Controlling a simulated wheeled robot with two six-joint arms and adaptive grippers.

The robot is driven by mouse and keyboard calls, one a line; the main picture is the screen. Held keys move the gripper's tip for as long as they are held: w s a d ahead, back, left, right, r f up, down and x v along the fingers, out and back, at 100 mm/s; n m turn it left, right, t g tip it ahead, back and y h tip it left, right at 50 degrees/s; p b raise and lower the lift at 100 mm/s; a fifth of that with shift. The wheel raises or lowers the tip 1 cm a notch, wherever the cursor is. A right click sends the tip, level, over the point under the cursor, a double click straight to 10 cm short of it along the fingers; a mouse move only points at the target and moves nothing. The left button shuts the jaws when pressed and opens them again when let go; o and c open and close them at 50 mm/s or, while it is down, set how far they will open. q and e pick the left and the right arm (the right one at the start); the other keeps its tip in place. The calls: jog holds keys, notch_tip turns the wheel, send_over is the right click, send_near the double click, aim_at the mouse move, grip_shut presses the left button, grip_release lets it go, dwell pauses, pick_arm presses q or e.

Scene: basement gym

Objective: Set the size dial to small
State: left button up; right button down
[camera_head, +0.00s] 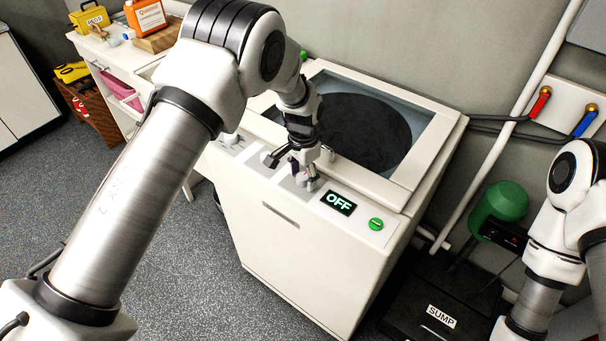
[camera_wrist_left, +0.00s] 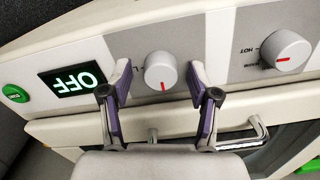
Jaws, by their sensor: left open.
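The white washing machine (camera_head: 300,240) has a control panel along its top front edge. The dial nearest the display (camera_wrist_left: 160,70) is a round light-grey knob with a red pointer mark, which points down in the left wrist view. A small mark like an L shows to its left; its other lettering is hidden. My left gripper (camera_wrist_left: 159,82) is open, with one finger on each side of this dial; I cannot tell whether they touch it. In the head view my left gripper (camera_head: 300,165) is over the panel and partly hides the dial. My right gripper is out of view.
The display (camera_head: 338,203) reads OFF, next to a green button (camera_head: 376,224). A second dial (camera_wrist_left: 287,50) has a HOT label. The glass lid (camera_head: 360,120) has a handle (camera_wrist_left: 258,132). My right arm stands at the right, near the sump box (camera_head: 440,312).

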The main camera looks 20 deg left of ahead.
aim_at(303, 176)
pick_arm(q)
notch_tip(303, 176, up, 12)
dwell(0.3)
jog(key=shift+f, duration=0.1)
jog(key=shift+g, duration=0.9)
jog(key=s+f, duration=0.1)
jog(key=f, duration=0.2)
jog(key=s+f+b, duration=0.1)
jog(key=f, duration=0.1)
jog(key=s+a+f, duration=0.1)
jog(key=s+f, duration=0.1)
jog(key=f, duration=0.1)
jog(key=shift+f, duration=0.35)
jog(key=s+a+f+n+g+b, duration=0.2)
jog(key=s+a+f+g, duration=0.15)
jog(key=s+f, duration=1.25)
jog(key=s+a+f+n+t+b, duration=0.1)
jog(key=s+a+f+n, duration=0.15)
jog(key=s, duration=0.75)
jog(key=s+a+f+n+t, duration=0.1)
jog(key=s+f, duration=0.2)
jog(key=s, duration=0.7)
jog(key=w+n+t, duration=0.1)
jog(key=w, duration=0.1)
jog(key=w+t, duration=0.2)
jog(key=shift+w+d+r+n, duration=0.1)
jog(key=shift+w+d+n, duration=0.1)
jog(key=shift+w+n, duration=0.15)
jog(key=shift+s, duration=0.1)
